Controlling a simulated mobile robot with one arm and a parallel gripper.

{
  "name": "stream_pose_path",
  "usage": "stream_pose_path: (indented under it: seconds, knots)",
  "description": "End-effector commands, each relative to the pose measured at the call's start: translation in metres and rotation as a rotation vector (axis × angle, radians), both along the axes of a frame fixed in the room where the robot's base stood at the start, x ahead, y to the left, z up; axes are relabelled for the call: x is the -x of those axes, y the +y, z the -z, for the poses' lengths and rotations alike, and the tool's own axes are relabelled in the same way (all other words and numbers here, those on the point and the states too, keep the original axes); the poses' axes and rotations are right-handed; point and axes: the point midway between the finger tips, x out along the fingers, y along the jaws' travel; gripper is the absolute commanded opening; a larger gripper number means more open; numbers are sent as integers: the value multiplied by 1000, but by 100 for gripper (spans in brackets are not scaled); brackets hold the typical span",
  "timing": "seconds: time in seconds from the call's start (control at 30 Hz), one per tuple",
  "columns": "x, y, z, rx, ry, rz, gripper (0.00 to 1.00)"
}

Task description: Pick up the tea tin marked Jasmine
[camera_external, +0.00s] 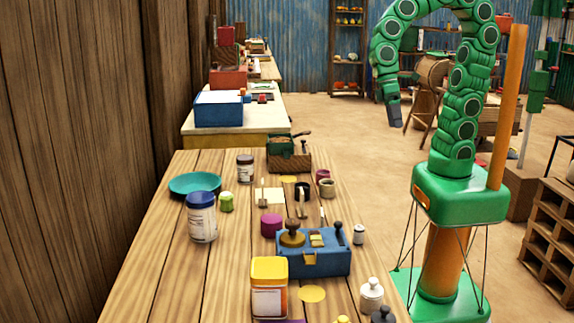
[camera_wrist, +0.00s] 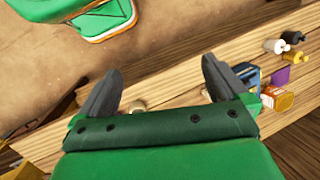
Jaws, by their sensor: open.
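Several labelled containers stand on the wooden table (camera_external: 190,265): a white one with a blue lid (camera_external: 202,218), a dark one with a white label (camera_external: 245,168), and a yellow-topped tin with an orange label (camera_external: 269,288). No label is readable, so I cannot tell which one is marked Jasmine. The yellow-topped tin seems to show at the right of the wrist view (camera_wrist: 278,98). My gripper (camera_external: 393,115) hangs in the air right of the table, clear of everything. In the wrist view its two dark fingers (camera_wrist: 158,84) are spread, with nothing between them.
A blue box with knobs (camera_external: 315,264) stands mid-table, with small pots and white knobbed weights (camera_external: 371,294) around it. A teal bowl (camera_external: 195,184) and a green pot (camera_external: 226,202) are at the left. A wooden wall borders the table's left. Pallets (camera_external: 552,225) stand at the right.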

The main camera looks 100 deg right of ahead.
Motion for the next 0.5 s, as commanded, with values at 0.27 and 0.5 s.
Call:
stream_pose_path:
  seconds: [0.27,0.5]
  knots:
    - [-55,61,-1,-131,64,119,100]
    - [-101,111,0,-235,139,233,100]
